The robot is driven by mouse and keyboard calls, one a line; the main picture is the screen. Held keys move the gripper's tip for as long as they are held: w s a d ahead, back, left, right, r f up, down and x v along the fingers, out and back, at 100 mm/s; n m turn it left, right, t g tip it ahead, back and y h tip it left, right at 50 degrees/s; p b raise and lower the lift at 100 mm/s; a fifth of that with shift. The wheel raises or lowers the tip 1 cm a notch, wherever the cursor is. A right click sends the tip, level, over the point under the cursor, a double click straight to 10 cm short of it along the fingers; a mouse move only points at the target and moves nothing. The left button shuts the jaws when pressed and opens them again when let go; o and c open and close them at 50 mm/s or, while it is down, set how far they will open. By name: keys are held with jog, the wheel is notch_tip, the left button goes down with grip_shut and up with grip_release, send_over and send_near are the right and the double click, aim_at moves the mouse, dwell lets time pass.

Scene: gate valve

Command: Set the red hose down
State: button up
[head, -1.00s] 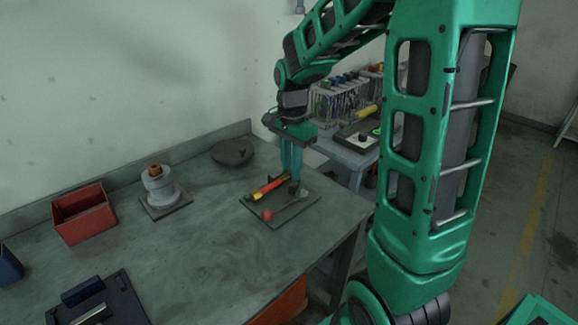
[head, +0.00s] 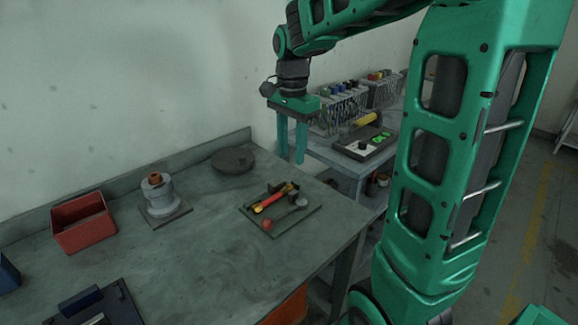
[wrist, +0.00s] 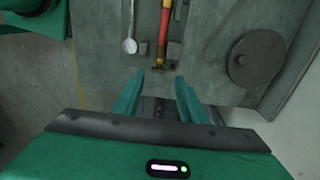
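The red hose (head: 270,201) with yellow ends lies on a dark square board (head: 262,231) on the workbench. It also shows in the wrist view (wrist: 163,28), ahead of the fingertips. My gripper (head: 292,158) is raised above and behind the board, with its two fingers apart and nothing between them. In the wrist view my gripper (wrist: 159,80) is open too. A spoon-like tool (wrist: 130,30) lies beside the hose. A red ball-like end (head: 267,224) shows near the board's front edge.
A red bin (head: 83,222) and a grey valve-like fitting with an orange top (head: 157,188) stand at left on the bench. A dark round disc (head: 233,160) lies at the back. A second table at right holds a tray (head: 352,149) and racks of bottles.

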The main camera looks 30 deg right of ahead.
notch_tip(320, 180, up, 4)
jog(key=r, duration=0.1)
jog(key=s+d+f+n, duration=0.2)
jog(key=s+f+n, duration=0.2)
jog(key=s, duration=0.8)
jog(key=s+d+f+n, duration=0.2)
jog(key=s+f+n, duration=0.3)
jog(key=s, duration=0.8)
jog(key=shift+f, duration=0.8)
jog(key=shift+w+f, duration=0.25)
jog(key=shift+w, duration=0.35)
